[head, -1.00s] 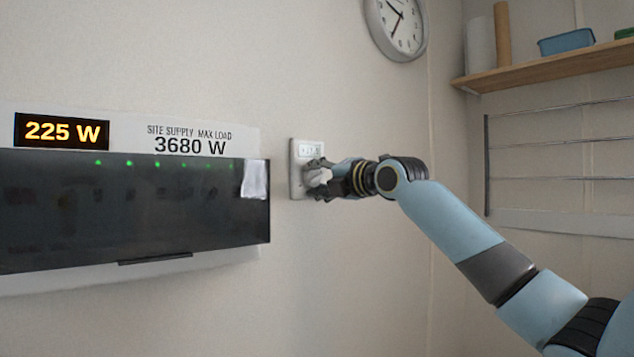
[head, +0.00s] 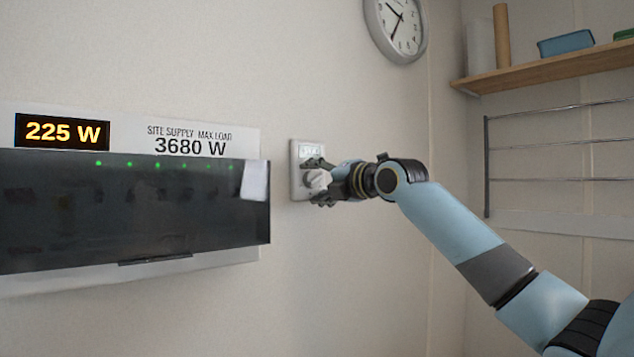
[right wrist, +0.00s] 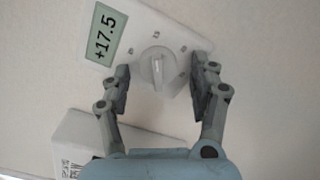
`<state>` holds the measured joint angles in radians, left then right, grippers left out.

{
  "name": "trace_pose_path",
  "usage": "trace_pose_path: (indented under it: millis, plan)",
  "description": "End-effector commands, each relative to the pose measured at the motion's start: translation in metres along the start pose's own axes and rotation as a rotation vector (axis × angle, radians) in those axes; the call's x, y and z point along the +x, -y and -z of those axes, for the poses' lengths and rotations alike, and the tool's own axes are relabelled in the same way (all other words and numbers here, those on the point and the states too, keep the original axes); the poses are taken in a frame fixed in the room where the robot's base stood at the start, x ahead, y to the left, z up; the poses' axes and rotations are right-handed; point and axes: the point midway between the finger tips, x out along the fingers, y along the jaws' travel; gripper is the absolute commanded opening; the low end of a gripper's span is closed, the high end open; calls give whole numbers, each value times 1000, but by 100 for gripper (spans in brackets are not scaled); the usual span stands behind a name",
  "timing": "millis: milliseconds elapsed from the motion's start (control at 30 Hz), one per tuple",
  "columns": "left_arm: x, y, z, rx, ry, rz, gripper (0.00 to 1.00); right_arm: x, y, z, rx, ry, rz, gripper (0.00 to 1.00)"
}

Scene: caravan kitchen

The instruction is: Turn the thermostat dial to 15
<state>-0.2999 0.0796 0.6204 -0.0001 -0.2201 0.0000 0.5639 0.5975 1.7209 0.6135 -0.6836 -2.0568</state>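The thermostat is a white plate (head: 296,186) on the wall, with a small green-grey display at its top and a round white dial (head: 317,180) below. My right gripper (head: 322,182) is at the thermostat. In the right wrist view its fingers (right wrist: 164,76) stand open on either side of the dial, with a gap on both sides. My left gripper is not in view.
A dark-fronted panel (head: 130,212) with green lights and a 225 W readout (head: 62,131) is on the wall left of the thermostat. A clock (head: 396,28) hangs above. A shelf (head: 545,74) and a wire rack (head: 560,143) are at the right.

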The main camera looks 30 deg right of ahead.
Motion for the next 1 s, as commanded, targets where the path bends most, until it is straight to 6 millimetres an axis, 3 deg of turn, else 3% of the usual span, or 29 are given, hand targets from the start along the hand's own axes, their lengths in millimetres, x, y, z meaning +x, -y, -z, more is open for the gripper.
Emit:
trace_pose_path:
  millis: [267,500,700,1000]
  plan:
    - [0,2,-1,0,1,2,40,-6,0,-1,-3,2,0,61]
    - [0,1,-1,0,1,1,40,-47,1,0,-10,0,3,61]
    - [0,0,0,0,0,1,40,-69,1,-1,-6,2,2,61]
    - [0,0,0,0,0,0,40,-75,0,0,0,0,-2,61]
